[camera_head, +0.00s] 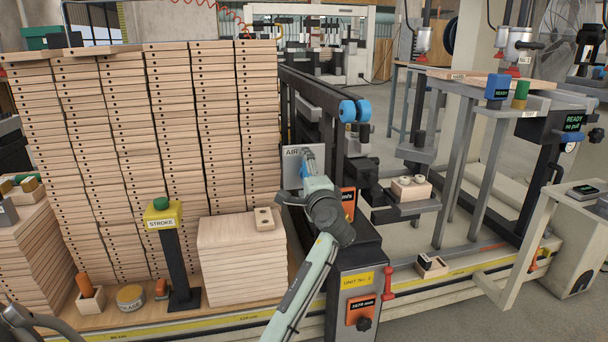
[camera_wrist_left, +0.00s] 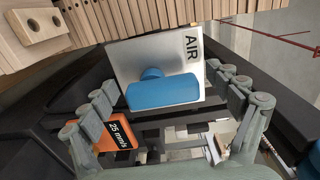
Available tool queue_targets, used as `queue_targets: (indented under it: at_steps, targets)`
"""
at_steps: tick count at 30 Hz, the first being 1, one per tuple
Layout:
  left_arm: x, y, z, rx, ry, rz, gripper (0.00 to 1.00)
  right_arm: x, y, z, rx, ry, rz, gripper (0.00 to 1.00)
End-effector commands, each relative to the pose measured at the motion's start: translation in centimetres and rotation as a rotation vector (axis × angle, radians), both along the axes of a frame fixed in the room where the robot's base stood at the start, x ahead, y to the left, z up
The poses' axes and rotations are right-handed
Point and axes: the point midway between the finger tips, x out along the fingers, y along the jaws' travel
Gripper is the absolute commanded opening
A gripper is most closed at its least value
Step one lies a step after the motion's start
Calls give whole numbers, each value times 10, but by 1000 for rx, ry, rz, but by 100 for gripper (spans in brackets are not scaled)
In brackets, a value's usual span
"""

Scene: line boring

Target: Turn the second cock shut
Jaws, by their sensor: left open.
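A pale metal plate marked AIR (camera_head: 291,166) stands beside the stacked boards, and it also shows in the left wrist view (camera_wrist_left: 132,62). A cock with a blue bar handle (camera_wrist_left: 163,94) sits in front of the plate. The bar lies across the wrist picture, nearly level. My left gripper (camera_head: 306,166) is at the plate and hides most of the cock in the head view. In the left wrist view its fingers (camera_wrist_left: 166,86) are spread wide, one on each side of the blue handle, with gaps between.
Tall stacks of drilled boards (camera_head: 190,110) stand left of the plate. A black unit with an orange display (camera_head: 348,203) is close on the right. Blue rollers (camera_head: 355,111) sit above it. A STROKE button post (camera_head: 178,265) stands at lower left.

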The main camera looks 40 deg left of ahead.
Motion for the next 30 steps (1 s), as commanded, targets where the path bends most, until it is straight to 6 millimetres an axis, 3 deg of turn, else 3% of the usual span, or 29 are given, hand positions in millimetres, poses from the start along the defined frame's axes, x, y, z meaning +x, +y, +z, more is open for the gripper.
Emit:
queue_targets:
  at_steps: [5,18,30]
  targets:
    - [-11,-14,0,-1,-1,-2,90,0,0,0,0,0,1,40]
    - [-67,-79,-1,-4,0,-1,90,0,0,0,0,1,0,40]
    - [-78,-91,0,-1,1,0,90,0,0,0,0,1,0,40]
